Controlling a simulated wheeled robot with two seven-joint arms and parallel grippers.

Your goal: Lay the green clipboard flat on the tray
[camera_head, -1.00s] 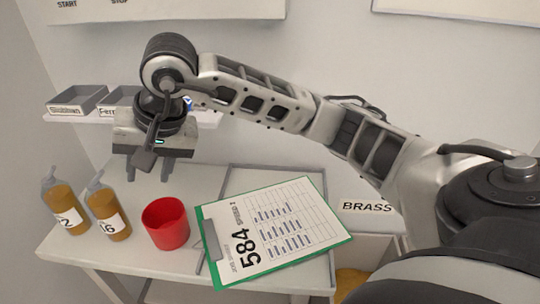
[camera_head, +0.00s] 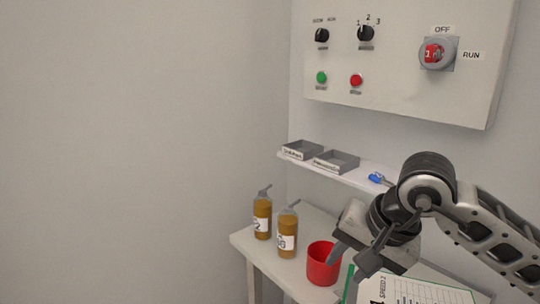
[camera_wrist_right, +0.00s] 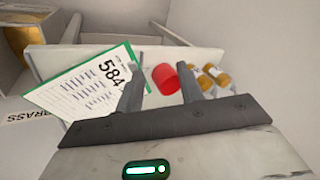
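The green clipboard (camera_head: 408,293), with a white sheet marked 584, lies on the table at the lower right of the head view, partly cut off. It shows more fully in the right wrist view (camera_wrist_right: 82,88). The tray cannot be made out clearly now; I cannot tell how the clipboard sits on it. My right gripper (camera_head: 352,260) is above the table by the red cup and the clipboard. In the wrist view its fingers (camera_wrist_right: 159,77) are apart with nothing between them. My left gripper is not in view.
A red cup (camera_head: 323,264) and two amber bottles (camera_head: 262,216) (camera_head: 287,233) stand left of the clipboard. A shelf (camera_head: 365,178) with small grey bins and a blue item (camera_head: 376,178) is behind. A control panel (camera_head: 400,60) hangs above.

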